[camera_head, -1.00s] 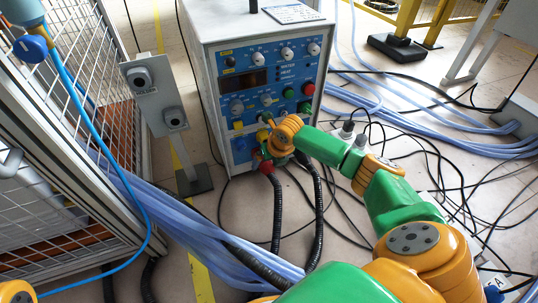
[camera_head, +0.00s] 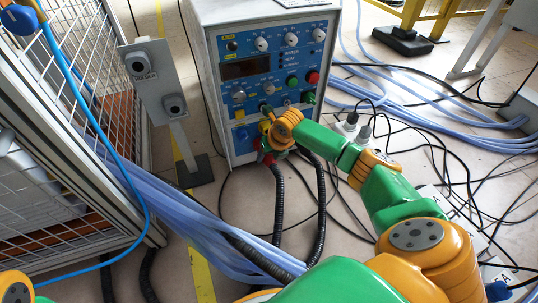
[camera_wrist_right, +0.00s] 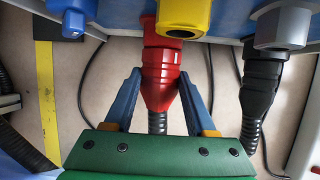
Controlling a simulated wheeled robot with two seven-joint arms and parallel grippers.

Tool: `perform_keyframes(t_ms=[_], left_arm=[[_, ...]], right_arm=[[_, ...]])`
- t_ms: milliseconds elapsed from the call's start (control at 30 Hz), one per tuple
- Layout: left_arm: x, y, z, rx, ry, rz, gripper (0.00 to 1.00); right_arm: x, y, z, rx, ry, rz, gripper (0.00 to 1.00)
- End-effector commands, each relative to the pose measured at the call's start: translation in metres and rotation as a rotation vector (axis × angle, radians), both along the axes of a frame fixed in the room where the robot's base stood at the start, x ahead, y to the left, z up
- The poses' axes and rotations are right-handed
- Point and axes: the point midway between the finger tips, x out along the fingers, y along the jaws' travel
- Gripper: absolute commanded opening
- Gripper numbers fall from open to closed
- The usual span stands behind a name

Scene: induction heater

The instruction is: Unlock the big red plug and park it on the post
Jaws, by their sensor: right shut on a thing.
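The big red plug (camera_wrist_right: 162,75) is upright in the wrist view, below a yellow part (camera_wrist_right: 183,18) on the heater's blue front. My right gripper (camera_wrist_right: 159,82) has a blue finger on each side of the plug and is shut on it. In the head view the plug's red body (camera_head: 266,157) shows only partly at the low front of the heater (camera_head: 268,75), with my wrist hiding the rest. The grey post (camera_head: 152,84) with two dark round holders stands left of the heater. My left gripper is not in view.
A black plug (camera_wrist_right: 261,88) hangs right of the red one. Black hoses (camera_head: 278,210) run down from the heater. Pale blue cables (camera_head: 200,222) cross the floor in front. A mesh cage (camera_head: 65,120) stands at left, and thin black cables lie at right.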

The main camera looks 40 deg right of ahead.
Motion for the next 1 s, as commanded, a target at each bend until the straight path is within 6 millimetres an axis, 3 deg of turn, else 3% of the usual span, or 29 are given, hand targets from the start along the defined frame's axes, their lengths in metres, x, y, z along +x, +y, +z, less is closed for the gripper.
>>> perform_keyframes(t_ms=[433,800,1000], left_arm=[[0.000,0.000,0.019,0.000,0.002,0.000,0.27],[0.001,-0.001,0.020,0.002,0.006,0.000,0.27],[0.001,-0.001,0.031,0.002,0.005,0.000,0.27]], right_arm=[[0.001,0.002,0.003,-0.110,0.027,0.001,0.00],[0.001,0.002,0.000,-0.144,0.033,0.001,0.00],[0.001,0.004,0.003,-0.226,0.054,0.001,0.00]])
